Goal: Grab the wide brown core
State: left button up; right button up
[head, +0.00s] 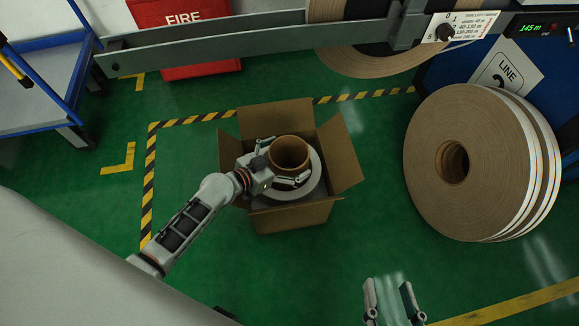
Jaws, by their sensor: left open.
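The wide brown core (290,148) is a short open tube standing upright inside an open cardboard box (290,218). A pale grey-white ring or roll (313,186) lies around or below it in the box. My left gripper (279,162) reaches into the box from the left. It is open, with one finger at the core's far left side and the other across its near side. I cannot tell whether the fingers touch the core, and its lower part is hidden.
Large brown-and-white tape rolls (425,165) stand right of the box. A grey beam (250,45) crosses the top, with another roll (370,65) behind it. A red fire box (180,12) and a blue-framed bench (40,100) are at upper left. Green floor surrounds the box.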

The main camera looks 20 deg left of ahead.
pick_arm(q)
jog(key=c, duration=1.5)
jog(key=shift+w, duration=0.1)
jog(key=c, duration=0.3)
jog(key=shift+r, duration=0.15)
